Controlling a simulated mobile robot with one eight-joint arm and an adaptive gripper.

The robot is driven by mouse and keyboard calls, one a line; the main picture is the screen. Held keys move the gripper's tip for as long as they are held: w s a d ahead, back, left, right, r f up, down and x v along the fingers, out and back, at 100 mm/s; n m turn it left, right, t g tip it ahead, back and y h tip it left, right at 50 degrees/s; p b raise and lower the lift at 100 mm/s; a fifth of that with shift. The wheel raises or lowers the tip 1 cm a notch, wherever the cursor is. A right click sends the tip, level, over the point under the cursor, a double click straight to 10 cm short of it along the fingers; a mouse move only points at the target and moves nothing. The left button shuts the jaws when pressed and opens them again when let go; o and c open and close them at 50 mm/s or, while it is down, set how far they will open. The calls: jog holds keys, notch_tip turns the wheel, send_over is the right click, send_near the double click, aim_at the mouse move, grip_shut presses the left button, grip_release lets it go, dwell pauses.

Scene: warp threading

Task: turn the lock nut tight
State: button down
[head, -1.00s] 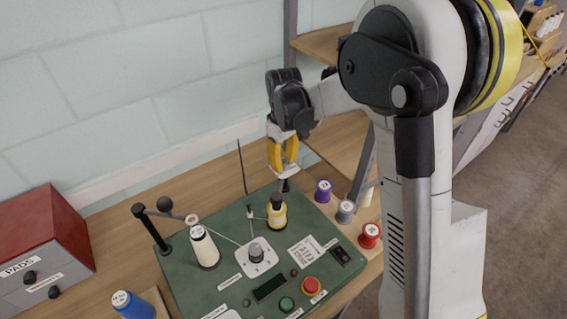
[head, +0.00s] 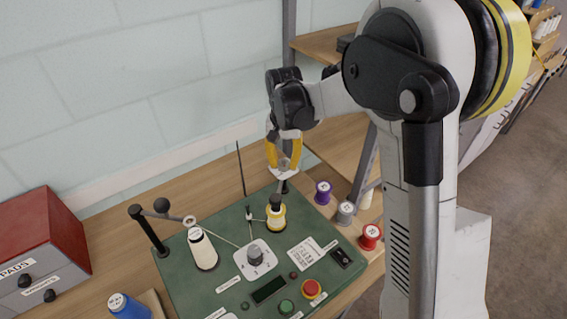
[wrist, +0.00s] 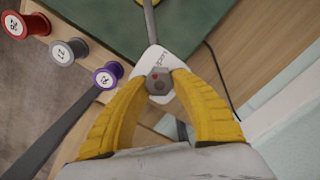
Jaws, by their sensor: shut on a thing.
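The lock nut (wrist: 158,81) is a grey hexagonal piece with a red dot, sitting on a white labelled plate (wrist: 151,57). The nut also shows in the head view (head: 284,162), behind the green panel. My gripper (wrist: 158,83) has its two yellow fingers on opposite sides of the nut, with the tips against it. In the head view my gripper (head: 284,164) is shut on the nut from above. The nut's underside and thread are hidden.
The green panel (head: 215,284) carries a cream cone (head: 204,251), a yellow spool (head: 276,217), a knob (head: 255,256) and buttons. Purple (head: 323,192), grey (head: 345,213) and red (head: 370,237) spools stand at its right. A thin upright rod (head: 241,170) stands left of my gripper.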

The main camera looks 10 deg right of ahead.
aim_at(285, 162)
jog(key=m, duration=0.6)
jog(key=shift+d, duration=0.1)
jog(key=shift+m, duration=0.3)
dwell(0.3)
jog(key=c, duration=1)
grip_release()
jog(key=shift+c, duration=0.2)
notch_tip(285, 162, up, 12)
jog(key=shift+s, duration=0.1)
